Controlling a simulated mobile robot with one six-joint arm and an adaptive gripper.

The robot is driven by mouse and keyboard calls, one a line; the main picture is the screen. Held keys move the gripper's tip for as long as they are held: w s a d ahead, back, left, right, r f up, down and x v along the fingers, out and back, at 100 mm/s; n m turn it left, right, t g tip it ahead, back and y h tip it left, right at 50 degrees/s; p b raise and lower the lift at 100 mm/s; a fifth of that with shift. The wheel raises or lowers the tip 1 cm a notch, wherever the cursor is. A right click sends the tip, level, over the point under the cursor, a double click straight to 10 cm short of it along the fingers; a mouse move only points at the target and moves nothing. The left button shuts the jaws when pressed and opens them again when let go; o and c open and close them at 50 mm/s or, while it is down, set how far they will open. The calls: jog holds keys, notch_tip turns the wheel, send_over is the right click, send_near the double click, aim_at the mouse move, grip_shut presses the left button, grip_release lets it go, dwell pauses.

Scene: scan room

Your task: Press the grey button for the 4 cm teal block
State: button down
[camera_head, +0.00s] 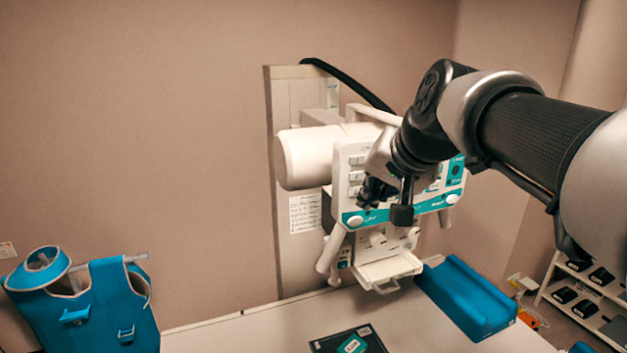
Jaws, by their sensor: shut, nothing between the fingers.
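A white machine with a control panel (347,205) is mounted on the wall column. Small pale grey buttons (356,160) run down the panel's left side; their labels are too small to read. A teal band with round white knobs crosses its lower edge. My gripper (368,196) is shut and empty, in front of the panel's left half near the lowest pale button. I cannot tell whether it touches the panel. My wrist and gripper hide the panel's middle. A small teal piece (352,344) lies on a black plate on the table; its size is unclear.
The white table (270,328) is mostly bare. A large blue padded block (468,298) lies at its right, and a black plate (375,340) at the front. A blue vest (110,305) hangs at left. A shelf (590,300) with dark items stands at right.

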jog(key=shift+s+d+b, duration=0.25)
jog(key=shift+s, duration=0.5)
jog(key=shift+s+d+b, duration=0.2)
jog(key=shift+s, duration=0.5)
jog(key=s+f+n+g+b, duration=0.1)
jog(key=s+f+b, duration=0.7)
jog(key=f, duration=0.7)
jog(key=s+f+n+g+h+b, duration=0.1)
jog(key=s+f+n+b, duration=0.1)
jog(key=s+f+b, duration=0.6)
jog(key=s+f+n+g+b, duration=0.2)
jog(key=s+f+b, duration=0.7)
jog(key=f, duration=1.3)
jog(key=shift+s+d+f+h, duration=0.15)
jog(key=shift+s+f+h, duration=0.05)
jog(key=shift+f+h, duration=0.2)
